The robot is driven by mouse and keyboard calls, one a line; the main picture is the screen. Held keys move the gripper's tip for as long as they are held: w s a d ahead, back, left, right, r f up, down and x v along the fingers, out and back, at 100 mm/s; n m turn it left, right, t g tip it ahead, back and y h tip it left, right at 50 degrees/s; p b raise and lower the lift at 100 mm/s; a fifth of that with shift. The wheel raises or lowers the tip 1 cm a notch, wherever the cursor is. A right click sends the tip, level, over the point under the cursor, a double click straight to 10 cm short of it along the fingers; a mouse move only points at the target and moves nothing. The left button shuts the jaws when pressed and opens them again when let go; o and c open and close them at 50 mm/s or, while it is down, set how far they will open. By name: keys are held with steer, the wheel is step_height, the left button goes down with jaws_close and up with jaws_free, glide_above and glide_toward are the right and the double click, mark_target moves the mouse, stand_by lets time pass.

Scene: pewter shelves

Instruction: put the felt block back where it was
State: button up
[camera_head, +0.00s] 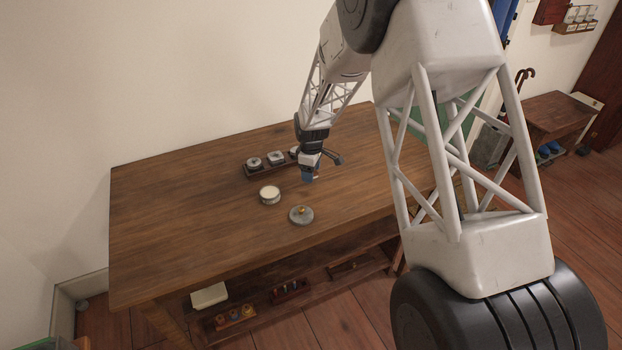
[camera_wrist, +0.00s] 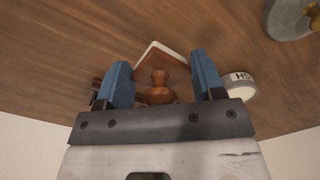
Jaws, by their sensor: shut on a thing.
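My gripper (camera_head: 310,179) points down over the back right part of the wooden table (camera_head: 190,215). In the wrist view its two blue fingers (camera_wrist: 163,80) are on either side of the felt block (camera_wrist: 175,62), shut on it. The block has a brown wooden back with a turned knob and a pale felt edge. In the head view the block is hidden or too small to make out. I cannot tell whether it touches the table.
A round pale-topped pot (camera_head: 269,196) and a grey lid with a brass knob (camera_head: 301,215) stand in front of my gripper. A dark rack with several small jars (camera_head: 264,166) is behind, partly hidden by my arm. The table's left side is clear.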

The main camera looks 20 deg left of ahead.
steer(key=shift+f, duration=0.15)
steer(key=shift+f, duration=1.6)
steer(key=shift+f, duration=0.1)
steer(key=o, duration=1)
steer(key=shift+c, duration=0.2)
step_height(320, 180, up, 12)
steer(key=shift+r, duration=0.1)
